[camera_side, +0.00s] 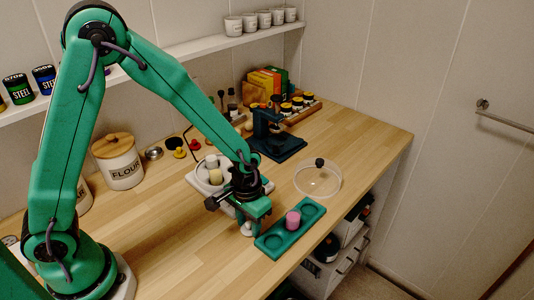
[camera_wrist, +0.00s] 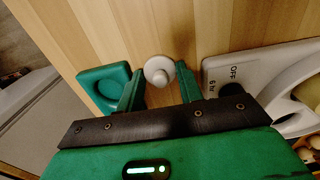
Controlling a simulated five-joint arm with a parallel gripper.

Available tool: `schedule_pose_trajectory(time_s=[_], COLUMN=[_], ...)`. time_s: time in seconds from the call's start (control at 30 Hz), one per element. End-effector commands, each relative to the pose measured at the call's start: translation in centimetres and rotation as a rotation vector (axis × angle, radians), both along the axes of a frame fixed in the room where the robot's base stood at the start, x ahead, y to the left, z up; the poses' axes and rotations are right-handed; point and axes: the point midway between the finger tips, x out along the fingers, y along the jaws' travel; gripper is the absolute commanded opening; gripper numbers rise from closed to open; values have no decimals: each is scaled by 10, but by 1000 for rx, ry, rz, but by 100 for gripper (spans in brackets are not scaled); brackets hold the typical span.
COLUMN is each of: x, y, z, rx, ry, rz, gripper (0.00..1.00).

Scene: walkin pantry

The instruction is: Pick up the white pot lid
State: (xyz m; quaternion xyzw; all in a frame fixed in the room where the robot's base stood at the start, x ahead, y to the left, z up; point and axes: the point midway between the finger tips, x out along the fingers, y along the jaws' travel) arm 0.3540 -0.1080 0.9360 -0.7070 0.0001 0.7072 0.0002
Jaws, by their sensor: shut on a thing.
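The white pot lid shows as a small round white piece with a raised knob (camera_wrist: 159,70) between my fingertips in the wrist view. In the side view it is a small pale shape (camera_side: 247,229) under my gripper, largely hidden by the fingers. My gripper (camera_side: 252,214) points down at the counter, with its green fingers on either side of the white piece, shut on it. The lid is close to the wooden counter; I cannot tell whether it touches it.
A teal tray (camera_side: 268,241) with a pink cylinder (camera_side: 293,220) lies just right of my gripper. A white appliance with a dial (camera_wrist: 223,70) stands close on the other side. A clear bowl-like thing with a black knob (camera_side: 318,181) sits near the counter's right edge.

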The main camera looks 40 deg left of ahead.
Motion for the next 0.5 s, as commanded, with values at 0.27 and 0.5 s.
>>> schedule_pose_trajectory(time_s=[0.27,0.5], x=[1,1], y=[0,0], z=[11,38], rx=[-1,-1], ry=[-3,-5], rz=[0,0], gripper=[15,15])
